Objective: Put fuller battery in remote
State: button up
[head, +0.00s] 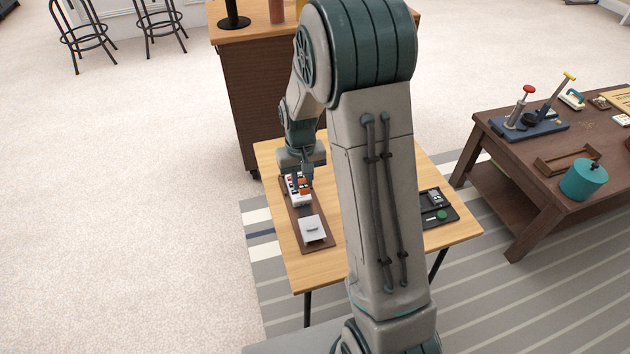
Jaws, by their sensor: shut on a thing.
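My gripper (305,180) points down over the far end of a long dark brown tray (301,214) on the small wooden table. It is shut on a small orange thing (304,186), which looks like a battery, but it is too small to be sure. A white device with red parts (296,194) lies on the tray beside and below the fingers. I cannot tell if the held thing touches it. A grey-white box (312,229) sits at the tray's near end. A dark remote-like device (435,198) lies in a black tray (429,222) on the right, partly hidden by my arm.
A green round thing (442,215) is in the black tray. My arm hides the middle of the wooden table (272,158). A dark coffee table (500,150) with a teal pot (583,180) stands right. A brown cabinet (255,90) stands behind.

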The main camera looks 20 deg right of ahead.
aim_at(305, 212)
jog(key=shift+s+f, duration=0.15)
jog(key=shift+f, duration=0.45)
jog(key=shift+s+f, duration=0.15)
jog(key=shift+f, duration=0.45)
jog(key=shift+d+f+b, duration=0.1)
jog(key=shift+f+b, duration=0.5)
jog(key=shift+b, duration=0.05)
jog(key=shift+f+b, duration=2.05)
jog(key=shift+f, duration=0.8)
jog(key=shift+f, duration=0.15)
jog(key=o, duration=1.1)
jog(key=shift+c, duration=0.2)
notch_tip(305, 212, up, 14)
jog(key=p, duration=0.3)
jog(key=shift+f, duration=0.1)
